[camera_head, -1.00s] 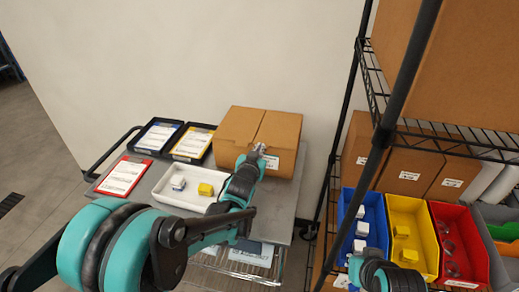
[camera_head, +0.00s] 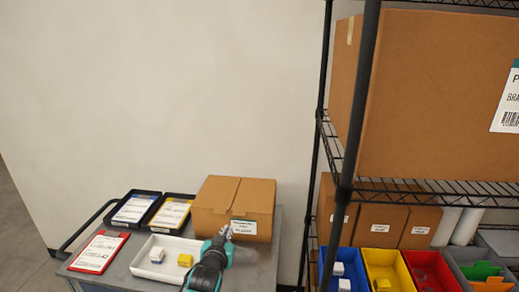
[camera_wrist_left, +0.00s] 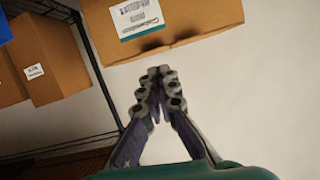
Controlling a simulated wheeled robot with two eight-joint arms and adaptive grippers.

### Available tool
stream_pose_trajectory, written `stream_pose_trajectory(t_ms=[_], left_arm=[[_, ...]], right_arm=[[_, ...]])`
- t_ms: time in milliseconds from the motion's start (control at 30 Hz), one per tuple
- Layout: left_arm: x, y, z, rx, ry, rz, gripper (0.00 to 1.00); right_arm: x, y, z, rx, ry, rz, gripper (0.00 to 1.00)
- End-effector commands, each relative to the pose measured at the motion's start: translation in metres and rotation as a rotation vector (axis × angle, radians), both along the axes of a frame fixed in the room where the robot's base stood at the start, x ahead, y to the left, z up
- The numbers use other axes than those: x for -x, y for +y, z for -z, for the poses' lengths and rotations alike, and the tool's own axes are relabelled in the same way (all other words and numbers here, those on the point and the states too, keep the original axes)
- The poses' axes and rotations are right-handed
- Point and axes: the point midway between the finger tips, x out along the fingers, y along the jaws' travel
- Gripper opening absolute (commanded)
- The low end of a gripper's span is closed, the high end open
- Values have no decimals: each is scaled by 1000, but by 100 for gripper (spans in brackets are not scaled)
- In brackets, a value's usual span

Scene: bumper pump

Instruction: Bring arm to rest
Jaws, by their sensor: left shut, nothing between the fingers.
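My left gripper (camera_head: 226,234) is in front of the brown box on the cart in the head view, with its fingertips by the box's label. In the left wrist view the two fingers of the left gripper (camera_wrist_left: 157,75) meet at their tips, shut with nothing between them. The lower edge of a cardboard box (camera_wrist_left: 165,25) shows just beyond the tips. My right gripper is not in view.
A wire shelf (camera_head: 420,188) with boxes and coloured bins (camera_head: 388,268) stands at the right.

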Motion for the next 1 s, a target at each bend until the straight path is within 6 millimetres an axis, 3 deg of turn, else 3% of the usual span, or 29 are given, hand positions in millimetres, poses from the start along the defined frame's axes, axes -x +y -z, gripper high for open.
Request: stream_pose_trajectory(t_ms=[267, 500, 600, 767, 1000], left_arm=[[110, 37, 4, 20, 274, -72, 0], [220, 51, 31, 48, 513, -101, 0], [253, 52, 42, 59, 582, -104, 0], [280, 52, 51, 67, 641, -105, 0], [283, 52, 53, 68, 648, -104, 0]], right_arm=[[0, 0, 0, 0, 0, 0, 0], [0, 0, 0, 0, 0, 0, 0], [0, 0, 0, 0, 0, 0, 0], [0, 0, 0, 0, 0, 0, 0], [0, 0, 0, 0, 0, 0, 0]])
